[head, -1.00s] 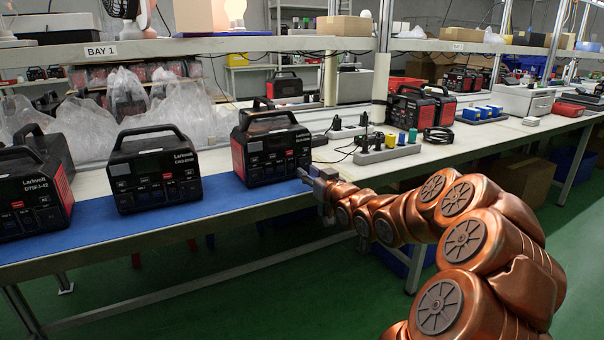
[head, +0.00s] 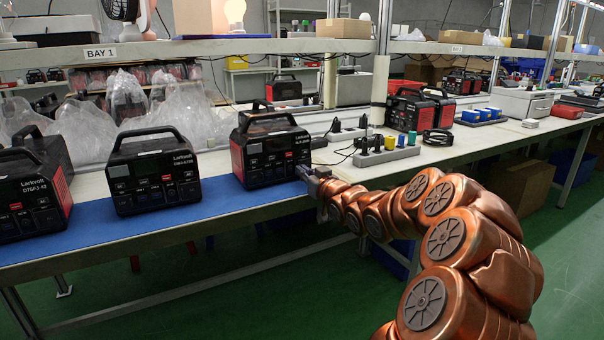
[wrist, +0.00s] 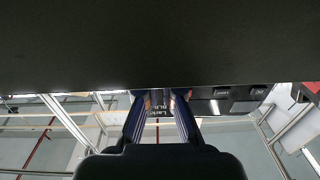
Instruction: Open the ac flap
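The black and red power station (head: 270,152) stands upright at the right end of the blue mat, its front panel of dark buttons and covers facing me. My gripper (head: 302,172) is at the lower right of that front, close to it; I cannot tell whether it touches. In the wrist view my gripper (wrist: 163,96) shows two fingers with a gap between them, and lettering on the power station (wrist: 232,100) shows through the gap. Nothing is held. Small labelled covers show right of the fingers, but I cannot tell which is the ac flap. A dark surface fills the upper wrist view.
Two more power stations stand to the left, a middle one (head: 154,172) and a far left one (head: 30,195). The blue mat (head: 95,232) has bare room between them. A power strip (head: 388,157) with coloured plugs lies to the right. A shelf (head: 200,47) runs above the bench.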

